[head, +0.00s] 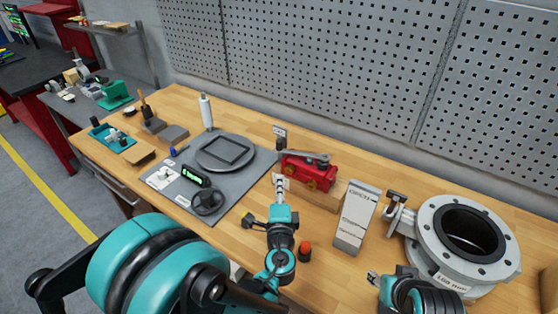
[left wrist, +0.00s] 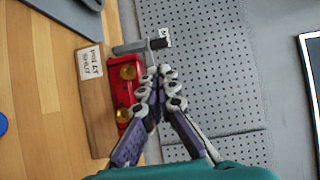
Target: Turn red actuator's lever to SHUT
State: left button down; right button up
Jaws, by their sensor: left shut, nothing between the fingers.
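The red actuator (head: 309,173) sits on a wooden block in the middle of the workbench, with yellow round caps on its front. Its grey lever (head: 304,156) lies across the top. In the left wrist view, the red body (left wrist: 122,92) is left of the fingers, and the lever (left wrist: 130,47) ends in a black tip near a small white tag. My left gripper (head: 280,190) is shut and empty at the actuator's left front; its fingertips (left wrist: 165,76) show close beside the red body. My right gripper (head: 373,279) is at lower right, its fingers too small to judge.
A white labelled box (head: 357,218) and a large grey flanged valve (head: 425,232) stand to the right. A grey mat (head: 237,198) with a black handwheel lies left. A red-topped dark item (head: 305,250) stands near my left arm. A pegboard wall (head: 330,60) is behind.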

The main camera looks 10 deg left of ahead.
aim_at(279, 146)
pick_arm(q)
jog(key=w+a, duration=0.1)
jog(key=w, duration=0.3)
jog(key=w+b, duration=0.1)
jog(key=w, duration=0.4)
jog(key=w+a+b, duration=0.1)
jog(key=w, duration=0.3)
jog(key=shift+w+a, duration=0.25)
jog(key=shift+a, duration=0.1)
jog(key=w, duration=0.1)
jog(key=w+b, duration=0.1)
jog(key=w, duration=0.1)
jog(key=shift+w+a, duration=0.3)
jog(key=shift+a, duration=0.05)
jog(key=shift+s, duration=0.1)
